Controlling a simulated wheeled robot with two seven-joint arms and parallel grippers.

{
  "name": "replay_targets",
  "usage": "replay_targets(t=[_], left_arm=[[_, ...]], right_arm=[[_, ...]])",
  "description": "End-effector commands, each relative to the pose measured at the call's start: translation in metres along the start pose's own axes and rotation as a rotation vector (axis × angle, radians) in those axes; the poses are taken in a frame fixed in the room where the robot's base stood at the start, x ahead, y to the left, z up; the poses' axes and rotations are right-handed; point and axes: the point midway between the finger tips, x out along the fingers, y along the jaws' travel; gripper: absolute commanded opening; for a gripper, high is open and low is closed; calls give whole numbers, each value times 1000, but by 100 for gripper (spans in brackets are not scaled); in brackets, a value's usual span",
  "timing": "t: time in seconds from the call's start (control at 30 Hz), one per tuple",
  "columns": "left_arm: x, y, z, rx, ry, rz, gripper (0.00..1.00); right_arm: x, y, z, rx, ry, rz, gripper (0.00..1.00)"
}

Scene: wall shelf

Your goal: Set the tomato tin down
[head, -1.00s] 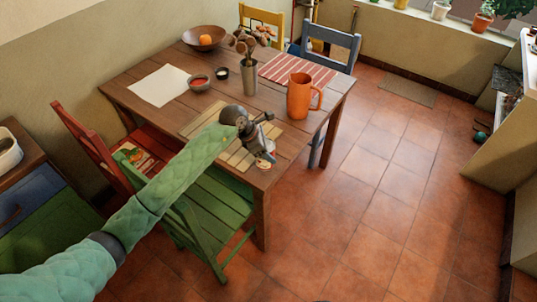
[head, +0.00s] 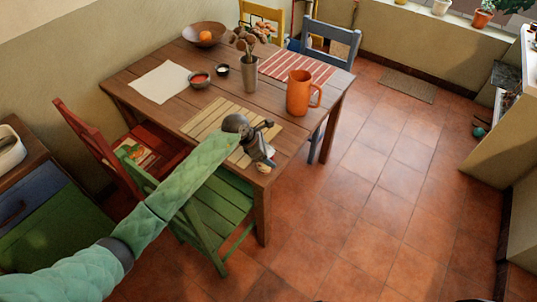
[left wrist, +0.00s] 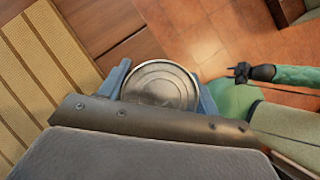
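The tomato tin (left wrist: 160,86) shows in the left wrist view as a round metal end between the two blue-grey fingers. My left gripper (head: 267,154) is shut on it, over the near right corner of the wooden table (head: 205,105). In the head view the tin is mostly hidden by the gripper, and its label does not show. I cannot tell whether the tin touches the table. My right gripper (left wrist: 250,72) appears dark and small at the right of the left wrist view, away from the tin. Its fingers are too small to read.
A striped tan mat (head: 218,120) lies left of the gripper. An orange pitcher (head: 299,94) and a vase (head: 249,76) of dried stems stand behind it. A green chair (head: 215,207) stands at the near side. Table boards are bare between mat and pitcher.

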Motion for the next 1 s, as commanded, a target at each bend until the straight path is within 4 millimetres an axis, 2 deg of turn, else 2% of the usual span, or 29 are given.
replay_targets(t=[0.03, 0.1, 0.47, 0.57, 0.77, 1.0], left_arm=[[0, 0, 0, 0, 0, 0, 73], [0, 0, 0, 0, 0, 0, 83], [-2, 0, 1, 0, 0, 0, 83], [-6, 1, 0, 1, 0, 2, 83], [-32, 1, -2, 3, 1, 4, 83], [-75, 1, -2, 2, 1, 3, 83]], right_arm=[[0, 0, 0, 0, 1, 0, 36], [0, 0, 0, 0, 0, 0, 36], [-1, 2, 0, -1, 3, 2, 36], [6, 2, 4, 0, 0, 2, 36], [-15, -10, -12, 7, -9, -12, 36], [-45, -16, -30, 16, -28, -23, 36]])
